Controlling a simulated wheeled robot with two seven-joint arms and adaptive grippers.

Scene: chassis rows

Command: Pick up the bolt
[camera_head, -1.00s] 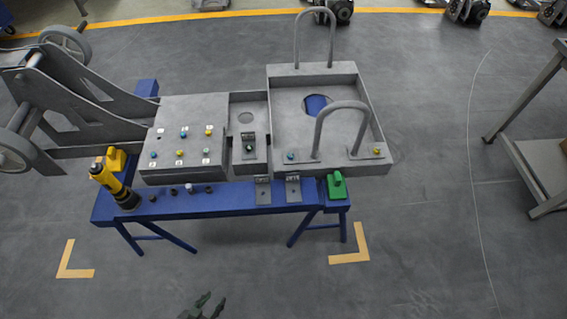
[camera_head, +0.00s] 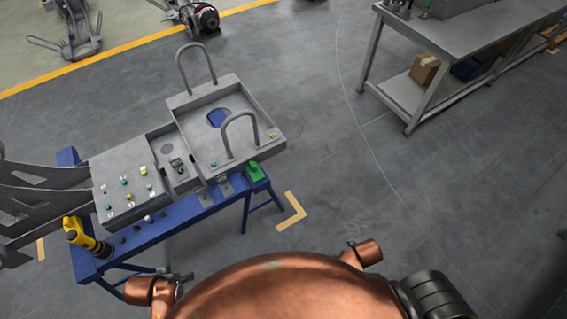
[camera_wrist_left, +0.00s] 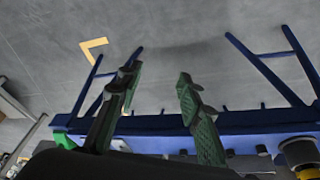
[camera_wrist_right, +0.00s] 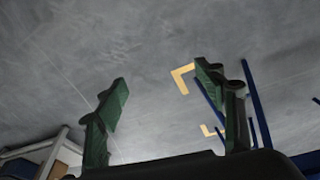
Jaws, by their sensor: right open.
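Several small bolt-like pieces stand in a row along the blue bench (camera_head: 180,221), among them a pale-topped one (camera_head: 148,218) and a dark one (camera_head: 123,240). Several coloured-topped pieces (camera_head: 124,181) sit on the grey panel (camera_head: 112,165). I cannot tell which is the bolt meant. My left gripper (camera_wrist_left: 158,85) is open and empty in the left wrist view, with the bench (camera_wrist_left: 160,124) behind its fingers. My right gripper (camera_wrist_right: 161,75) is open and empty over the floor, with blue bench legs (camera_wrist_right: 251,105) to the right. Neither gripper shows in the head view.
A yellow-and-black power tool (camera_head: 83,237) stands at the bench's left end, a green block (camera_head: 256,172) at its right end. A grey tray with two hoops (camera_head: 240,125) lies behind. A grey table (camera_head: 450,50) stands upper right. Floor between is clear.

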